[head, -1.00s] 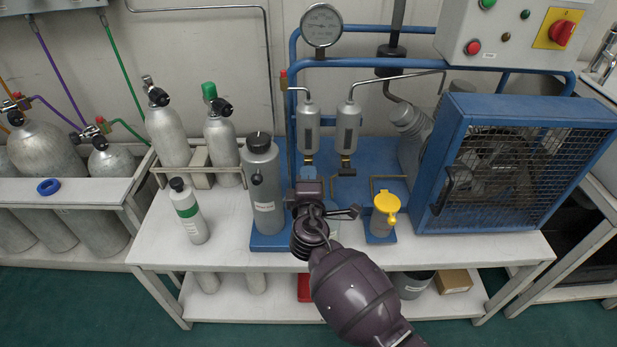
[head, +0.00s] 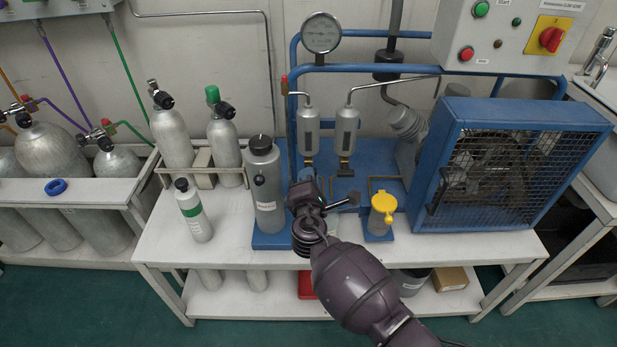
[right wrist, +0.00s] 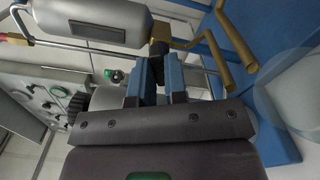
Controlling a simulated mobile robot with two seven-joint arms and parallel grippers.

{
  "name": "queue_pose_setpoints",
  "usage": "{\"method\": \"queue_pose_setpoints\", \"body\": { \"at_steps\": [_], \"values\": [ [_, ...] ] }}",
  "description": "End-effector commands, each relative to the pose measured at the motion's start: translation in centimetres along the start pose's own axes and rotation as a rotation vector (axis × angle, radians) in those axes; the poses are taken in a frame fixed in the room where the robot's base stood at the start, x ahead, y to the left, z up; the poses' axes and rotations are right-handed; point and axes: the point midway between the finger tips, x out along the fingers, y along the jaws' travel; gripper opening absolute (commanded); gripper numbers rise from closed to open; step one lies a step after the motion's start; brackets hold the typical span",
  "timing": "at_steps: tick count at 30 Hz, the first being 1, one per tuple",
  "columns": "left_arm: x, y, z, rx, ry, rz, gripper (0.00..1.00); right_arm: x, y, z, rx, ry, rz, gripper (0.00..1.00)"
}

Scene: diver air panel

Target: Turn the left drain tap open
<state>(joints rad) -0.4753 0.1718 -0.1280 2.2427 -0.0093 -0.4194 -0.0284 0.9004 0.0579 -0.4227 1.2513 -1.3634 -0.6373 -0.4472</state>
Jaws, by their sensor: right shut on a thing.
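The left separator (head: 308,132) is an upright grey cylinder on the blue frame, with a brass fitting at its bottom end. My right gripper (head: 306,173) reaches that fitting from the front, just below the cylinder. In the right wrist view its two blue-padded fingers (right wrist: 161,80) are shut on the left drain tap, right beside the brass fitting (right wrist: 160,38). The fingers hide most of the tap, so its angle cannot be told. The separator (right wrist: 95,22) lies across the top of that view. My left gripper is not in view.
The right separator (head: 347,132) stands close on the right. A yellow-topped cup (head: 383,212) is right of my wrist, and a grey canister (head: 264,190) is close on the left. The caged blue compressor guard (head: 505,170) stands further right. A white-green bottle (head: 193,210) is at left.

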Motion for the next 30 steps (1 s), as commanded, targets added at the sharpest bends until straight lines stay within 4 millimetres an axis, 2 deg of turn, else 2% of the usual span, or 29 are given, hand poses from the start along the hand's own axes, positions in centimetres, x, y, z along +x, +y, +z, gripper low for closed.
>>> {"method": "queue_pose_setpoints", "body": {
  "at_steps": [1, 18, 30],
  "values": [
    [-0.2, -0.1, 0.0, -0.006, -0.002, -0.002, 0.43, 0.1, 0.4, 0.2, -0.048, -0.002, 0.004, 0.0],
    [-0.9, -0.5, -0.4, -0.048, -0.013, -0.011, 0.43, 0.1, 0.5, 0.2, -0.588, -0.003, 0.004, 0.0],
    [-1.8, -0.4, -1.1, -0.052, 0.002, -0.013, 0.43, 0.1, 0.3, 0.1, -0.877, -0.002, 0.002, 0.0]
  ]
}}
